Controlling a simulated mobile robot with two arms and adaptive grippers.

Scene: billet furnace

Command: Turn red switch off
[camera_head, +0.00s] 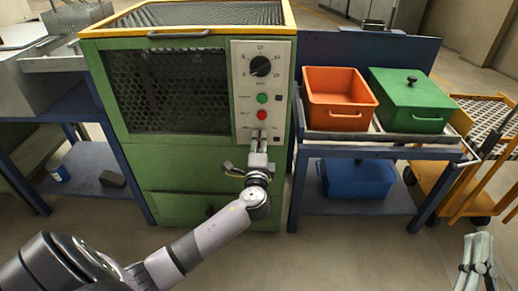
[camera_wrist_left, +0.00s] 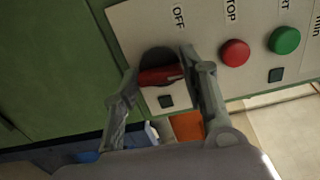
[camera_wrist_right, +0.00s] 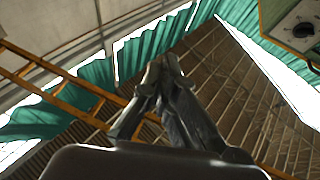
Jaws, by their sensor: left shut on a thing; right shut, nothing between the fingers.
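The red switch (camera_wrist_left: 161,76) sits on the light control panel (camera_head: 240,75) of the green furnace (camera_head: 180,165), beside the word OFF in the left wrist view. My left gripper (camera_wrist_left: 160,78) is at the panel with its fingers on both sides of the red switch, shut on it. In the head view the left gripper (camera_head: 258,138) covers the switch at the panel's lower end. My right gripper (camera_wrist_right: 165,65) is shut and empty. It shows in the head view (camera_head: 480,240) at the lower right, away from the furnace.
A red button (camera_wrist_left: 235,53) and a green button (camera_wrist_left: 285,40) lie close to the left gripper. A black dial (camera_head: 261,66) is higher on the panel. A blue cart with an orange bin (camera_head: 338,90) and a green lidded box (camera_head: 410,93) stands right of the furnace.

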